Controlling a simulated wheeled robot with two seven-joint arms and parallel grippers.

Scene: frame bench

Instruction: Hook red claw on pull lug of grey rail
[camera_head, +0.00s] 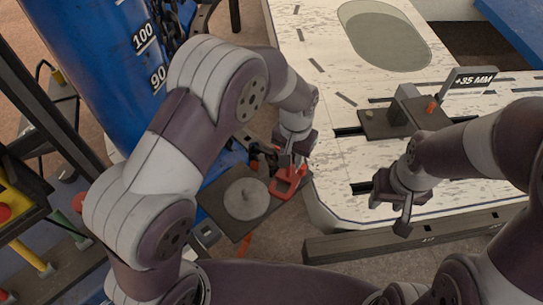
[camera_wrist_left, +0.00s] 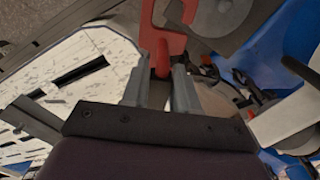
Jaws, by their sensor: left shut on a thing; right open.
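The red claw (camera_head: 290,186) is held by my left gripper (camera_head: 291,163), beside the near left corner of the white bench. In the left wrist view the red claw (camera_wrist_left: 161,40) runs up from between the fingers of my left gripper (camera_wrist_left: 160,88). A long dark grey rail (camera_head: 410,238) lies along the bench's near side, right of the claw and apart from it. I cannot make out a pull lug for certain. My right gripper (camera_head: 402,208) is open and empty near the bench's near edge.
A blue tower (camera_head: 105,60) with a number scale stands at the left. A dark plate with a grey disc (camera_head: 246,198) lies left of the claw.

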